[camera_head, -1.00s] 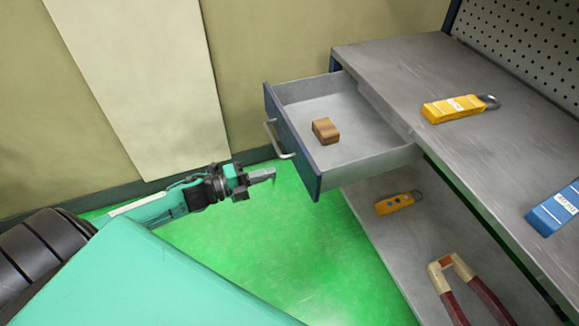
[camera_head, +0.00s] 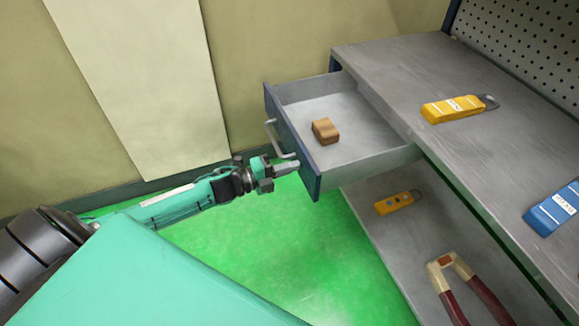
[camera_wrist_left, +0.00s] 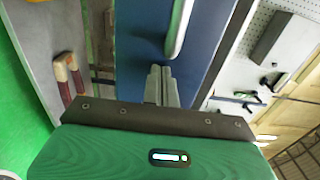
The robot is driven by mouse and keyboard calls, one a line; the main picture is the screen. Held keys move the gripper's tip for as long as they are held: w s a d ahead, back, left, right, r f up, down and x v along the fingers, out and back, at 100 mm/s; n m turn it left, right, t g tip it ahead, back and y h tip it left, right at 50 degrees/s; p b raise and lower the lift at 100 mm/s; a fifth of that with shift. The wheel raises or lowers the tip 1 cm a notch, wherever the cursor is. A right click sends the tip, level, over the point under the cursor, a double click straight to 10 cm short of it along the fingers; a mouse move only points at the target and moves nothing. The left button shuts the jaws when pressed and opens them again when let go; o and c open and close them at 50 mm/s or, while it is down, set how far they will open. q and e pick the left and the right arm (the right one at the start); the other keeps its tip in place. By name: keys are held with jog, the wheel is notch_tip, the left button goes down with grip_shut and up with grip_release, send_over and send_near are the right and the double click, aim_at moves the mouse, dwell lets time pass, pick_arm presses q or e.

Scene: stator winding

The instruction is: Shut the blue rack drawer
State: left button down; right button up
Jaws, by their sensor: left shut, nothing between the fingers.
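The drawer (camera_head: 291,148) with a blue front stands pulled out from the grey workbench, with a bar handle on its front. A small brown block (camera_head: 325,131) lies inside it. My left gripper (camera_head: 297,165) is shut and empty, with its fingertips at the lower part of the drawer front, just below the handle (camera_head: 280,140). In the left wrist view the shut fingers (camera_wrist_left: 162,72) point at the blue drawer front (camera_wrist_left: 196,62), beside the handle (camera_wrist_left: 179,28). Whether they touch the front I cannot tell. My right gripper is not in view.
The workbench top (camera_head: 400,75) carries a yellow tool (camera_head: 455,108) and a blue box-like item (camera_head: 556,212). The lower shelf (camera_head: 400,240) holds a yellow device (camera_head: 394,203) and a red-handled tool (camera_head: 462,285). Green floor (camera_head: 260,240) is clear below the arm.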

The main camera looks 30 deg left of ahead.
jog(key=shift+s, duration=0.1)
pick_arm(q)
jog(key=b, duration=0.1)
send_near(377, 150)
jog(key=s+a+r, duration=0.4)
jog(key=s, duration=0.1)
jog(key=shift+s+a+r, duration=0.1)
jog(key=shift+s+r, duration=0.05)
jog(key=shift+r, duration=0.1)
jog(key=b+x, duration=0.3)
jog(key=x, duration=1.3)
jog(key=shift+f, duration=0.1)
jog(key=shift+w, duration=0.35)
jog(key=shift+r, duration=0.3)
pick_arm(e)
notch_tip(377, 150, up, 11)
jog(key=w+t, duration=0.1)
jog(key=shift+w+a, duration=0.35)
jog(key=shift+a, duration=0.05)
pick_arm(q)
jog(key=shift+r, duration=0.1)
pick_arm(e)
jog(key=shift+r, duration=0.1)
